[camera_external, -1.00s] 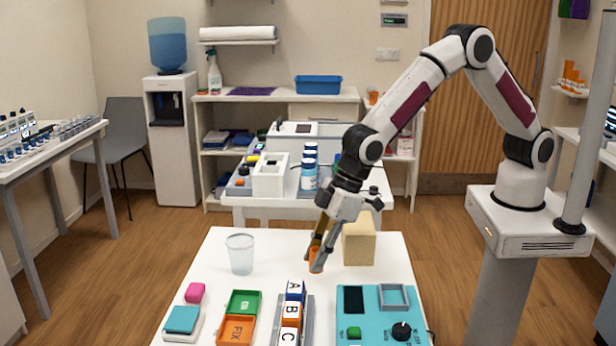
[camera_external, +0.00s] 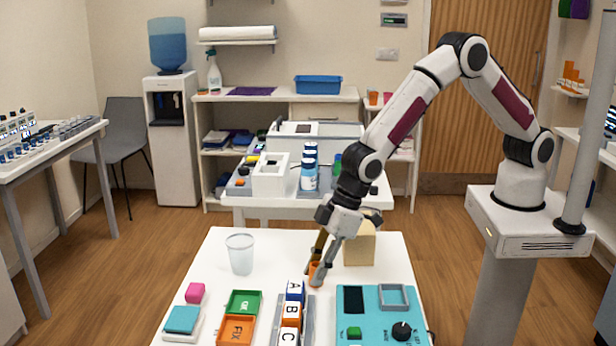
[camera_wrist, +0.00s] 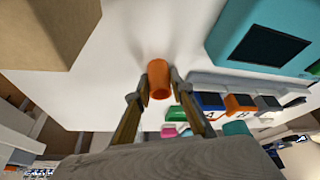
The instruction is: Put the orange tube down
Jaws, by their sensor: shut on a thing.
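The orange tube (camera_external: 315,274) is between the fingers of my gripper (camera_external: 318,276), over the white table behind the lettered blocks. In the wrist view my gripper (camera_wrist: 160,90) is shut on the orange tube (camera_wrist: 159,78), one finger on each side. The tube looks about upright. Its lower end is at or very near the tabletop; I cannot tell whether it touches.
A tan box (camera_external: 359,246) stands just right of and behind my gripper. A clear cup (camera_external: 240,254) is to the left. The lettered block rack (camera_external: 308,318) and teal device (camera_external: 372,318) are in front. The tabletop (camera_external: 285,246) between cup and gripper is clear.

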